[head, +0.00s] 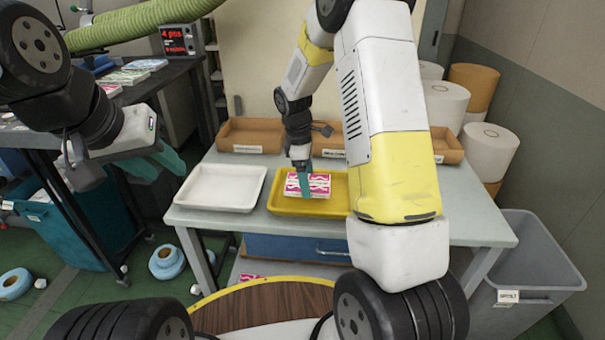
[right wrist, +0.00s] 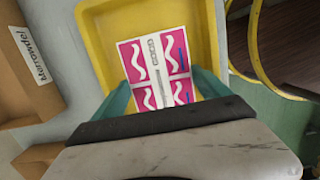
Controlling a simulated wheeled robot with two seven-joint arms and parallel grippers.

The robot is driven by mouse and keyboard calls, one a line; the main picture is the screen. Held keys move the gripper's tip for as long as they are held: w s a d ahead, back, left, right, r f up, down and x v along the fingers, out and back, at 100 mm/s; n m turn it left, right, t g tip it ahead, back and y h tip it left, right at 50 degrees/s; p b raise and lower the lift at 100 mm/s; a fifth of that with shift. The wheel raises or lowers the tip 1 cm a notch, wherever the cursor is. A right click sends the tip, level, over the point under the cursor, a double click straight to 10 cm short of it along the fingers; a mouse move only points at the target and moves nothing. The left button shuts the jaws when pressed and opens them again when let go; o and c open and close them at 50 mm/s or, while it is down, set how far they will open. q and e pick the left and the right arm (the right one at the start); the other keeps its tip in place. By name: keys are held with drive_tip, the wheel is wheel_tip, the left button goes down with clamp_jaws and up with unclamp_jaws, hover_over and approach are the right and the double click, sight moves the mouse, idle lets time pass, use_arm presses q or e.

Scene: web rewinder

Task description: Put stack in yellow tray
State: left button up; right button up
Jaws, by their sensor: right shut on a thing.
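The stack (head: 321,181) is a block of pink and white printed sheets with a white band across it. It is at the yellow tray (head: 298,207), inside its rim as seen from above; I cannot tell if it touches the floor. My right gripper (head: 304,184) is shut on the stack, with one teal finger on each side. The right wrist view shows the stack (right wrist: 155,58) between the fingers (right wrist: 163,90), over the yellow tray (right wrist: 92,35). My left gripper (head: 160,168) is open and empty, left of the table.
A white tray (head: 222,187) stands left of the yellow tray on the grey table (head: 465,222). Cardboard bins (head: 250,133) line the back. A grey waste bin (head: 535,260) is at right, with large rolls (head: 490,150) behind. A dark machine bench (head: 140,88) is at left.

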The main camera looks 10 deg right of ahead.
sight(311, 182)
drive_tip(key=shift+d+f, duration=0.1)
drive_tip(key=shift+d, duration=0.65)
drive_tip(key=shift+f, duration=1.75)
drive_tip(key=shift+f, duration=0.15)
drive_tip(key=o, duration=1.4)
